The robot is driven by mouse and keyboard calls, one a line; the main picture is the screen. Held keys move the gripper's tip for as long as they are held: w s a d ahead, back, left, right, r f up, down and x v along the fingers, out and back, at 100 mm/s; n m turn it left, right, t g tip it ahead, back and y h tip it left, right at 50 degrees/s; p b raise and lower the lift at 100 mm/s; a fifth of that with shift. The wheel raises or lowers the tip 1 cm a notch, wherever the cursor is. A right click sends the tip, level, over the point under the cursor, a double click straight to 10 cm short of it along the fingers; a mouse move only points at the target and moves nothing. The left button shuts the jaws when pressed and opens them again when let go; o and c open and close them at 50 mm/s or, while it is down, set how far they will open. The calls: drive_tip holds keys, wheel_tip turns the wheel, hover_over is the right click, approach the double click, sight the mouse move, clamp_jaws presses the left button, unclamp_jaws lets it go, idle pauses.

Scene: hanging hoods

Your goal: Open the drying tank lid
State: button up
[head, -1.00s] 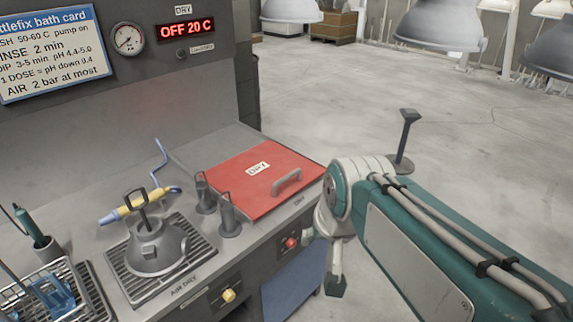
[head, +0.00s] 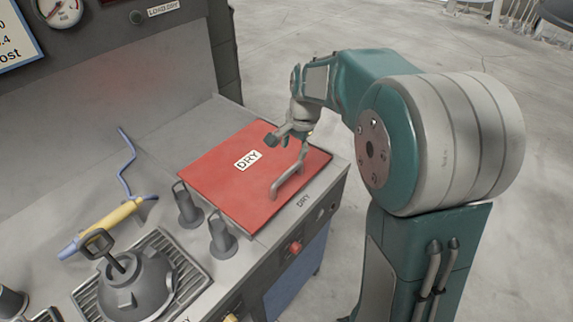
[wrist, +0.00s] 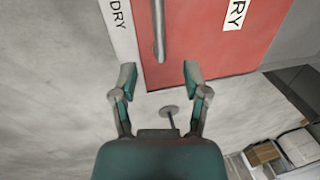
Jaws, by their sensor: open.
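The drying tank lid (head: 215,160) is a flat red panel marked DRY, lying closed on the bench in the head view. Its grey bar handle (head: 287,184) runs along the side nearest the bench front. My gripper (head: 288,147) is above the lid's far right part, beyond the handle's far end. In the wrist view my gripper (wrist: 158,73) is open and empty, its two fingers apart. There the handle (wrist: 158,30) lies ahead of the gap between the fingers, with red lid (wrist: 200,40) around it. I see no finger touching the handle.
Two grey upright clips (head: 222,238) stand on the bench left of the lid. A bell-shaped grey hood (head: 135,285) sits on a rack (head: 185,270). A yellow-handled blue tool (head: 105,228) lies behind. The floor right of the bench is open.

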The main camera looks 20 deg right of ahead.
sight(287, 173)
drive_tip(key=f, duration=0.3)
drive_tip(key=w+f, duration=0.1)
drive_tip(key=f, duration=0.2)
drive_tip(key=a+f, duration=0.1)
drive_tip(key=f, duration=0.2)
drive_tip(key=shift+w+a+f, duration=0.1)
drive_tip(key=shift+w+f, duration=0.1)
drive_tip(key=shift+f, duration=0.1)
clamp_jaws()
